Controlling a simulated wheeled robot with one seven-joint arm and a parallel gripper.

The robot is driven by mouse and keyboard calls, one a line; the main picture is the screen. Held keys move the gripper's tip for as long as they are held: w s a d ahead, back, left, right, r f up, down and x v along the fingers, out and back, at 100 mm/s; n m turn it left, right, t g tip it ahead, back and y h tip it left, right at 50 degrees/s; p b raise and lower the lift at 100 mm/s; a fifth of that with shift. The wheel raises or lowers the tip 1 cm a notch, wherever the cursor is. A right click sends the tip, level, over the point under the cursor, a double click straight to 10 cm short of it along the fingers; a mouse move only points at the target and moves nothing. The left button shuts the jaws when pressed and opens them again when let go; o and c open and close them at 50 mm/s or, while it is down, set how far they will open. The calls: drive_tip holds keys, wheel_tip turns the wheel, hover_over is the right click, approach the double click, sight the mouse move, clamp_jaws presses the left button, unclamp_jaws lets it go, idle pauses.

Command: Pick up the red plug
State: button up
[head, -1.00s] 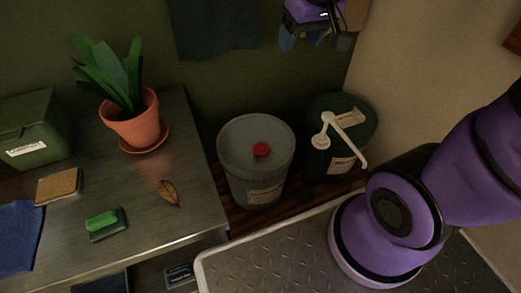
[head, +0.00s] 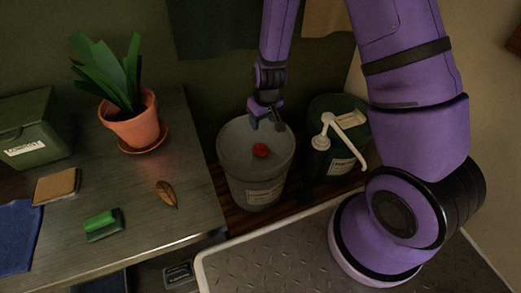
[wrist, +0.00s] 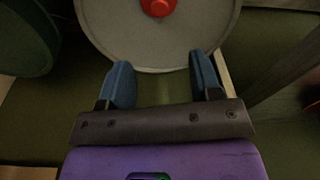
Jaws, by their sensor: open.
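The red plug (head: 260,150) is a small round knob in the middle of the grey lid on the grey bucket (head: 259,180). In the wrist view the red plug (wrist: 158,6) is cut off by the top edge, above the pale lid (wrist: 150,50). My gripper (head: 268,122) hangs over the back part of the bucket, behind the plug and apart from it. In the wrist view my gripper (wrist: 158,80) has its two blue fingers wide apart, with nothing between them.
A dark green bucket with a white pump (head: 342,135) stands right of the grey bucket. At the left, a metal table (head: 150,215) holds a potted plant (head: 133,120), a leaf (head: 167,194), a green sponge (head: 102,223) and a green box (head: 35,130).

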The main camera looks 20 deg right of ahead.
sight(261, 145)
drive_tip(key=shift+w+a+f, duration=0.1)
drive_tip(key=shift+w+f, duration=0.05)
drive_tip(key=shift+f, duration=2.05)
drive_tip(key=shift+w+a+f, duration=0.1)
drive_tip(key=shift+w+f, duration=0.1)
drive_tip(key=shift+f, duration=2.05)
drive_tip(key=shift+w+f, duration=0.15)
drive_tip(key=shift+f, duration=2.05)
drive_tip(key=c, duration=1)
